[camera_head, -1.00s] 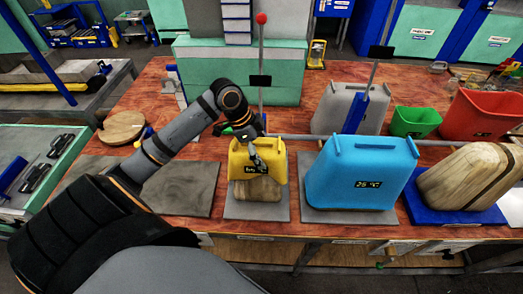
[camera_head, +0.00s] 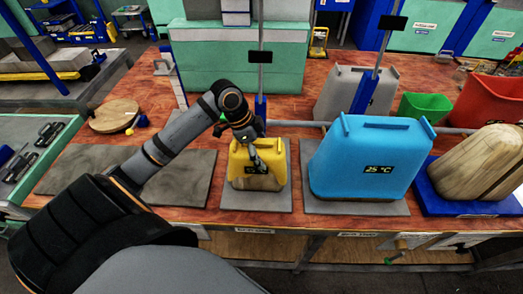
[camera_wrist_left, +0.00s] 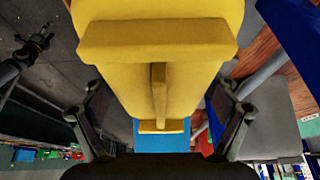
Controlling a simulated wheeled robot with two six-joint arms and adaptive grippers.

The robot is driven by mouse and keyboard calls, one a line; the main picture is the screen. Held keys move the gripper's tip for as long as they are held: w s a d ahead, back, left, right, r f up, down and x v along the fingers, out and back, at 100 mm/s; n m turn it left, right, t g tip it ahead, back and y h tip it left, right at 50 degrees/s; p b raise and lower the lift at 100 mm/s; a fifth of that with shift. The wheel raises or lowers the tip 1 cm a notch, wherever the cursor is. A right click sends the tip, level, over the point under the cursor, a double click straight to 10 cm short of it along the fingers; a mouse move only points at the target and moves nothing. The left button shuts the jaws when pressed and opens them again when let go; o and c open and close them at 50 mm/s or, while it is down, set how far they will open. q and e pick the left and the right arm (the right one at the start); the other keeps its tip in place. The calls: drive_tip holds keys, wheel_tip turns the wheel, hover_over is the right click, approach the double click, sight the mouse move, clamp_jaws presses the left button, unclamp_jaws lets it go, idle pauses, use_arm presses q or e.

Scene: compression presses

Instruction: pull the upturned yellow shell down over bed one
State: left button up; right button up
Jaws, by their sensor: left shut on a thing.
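The yellow shell (camera_head: 242,163) stands over a wooden block (camera_head: 258,183) on a grey plate (camera_head: 228,197), at the middle of the head view. The lower part of the block shows below the shell's front edge. My left gripper (camera_head: 254,147) is at the top front of the shell and shut on it, with its arm coming in from the left. In the left wrist view the shell (camera_wrist_left: 160,75) fills the middle, with a finger on each side. A dark gripper, which looks like my right one (camera_wrist_left: 36,42), shows small at the upper left there; its jaws are unclear.
A blue shell (camera_head: 365,160) reading 25 °C stands close on the right on its own grey plate. A lever post (camera_head: 261,80) rises behind the yellow shell. A bare grey plate (camera_head: 190,180) lies to the left, partly behind my arm. A striped wooden block (camera_head: 478,165) stands far right.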

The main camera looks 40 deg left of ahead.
use_arm(q)
drive_tip(key=shift+f+b, duration=0.3)
drive_tip(key=shift+f, duration=0.25)
drive_tip(key=o, duration=1.4)
drive_tip(key=shift+c, duration=0.2)
drive_tip(key=v, duration=0.6)
drive_tip(key=shift+a+r, duration=0.1)
drive_tip(key=shift+a, duration=0.05)
drive_tip(key=shift+s+r, duration=0.15)
drive_tip(key=shift+r, duration=0.45)
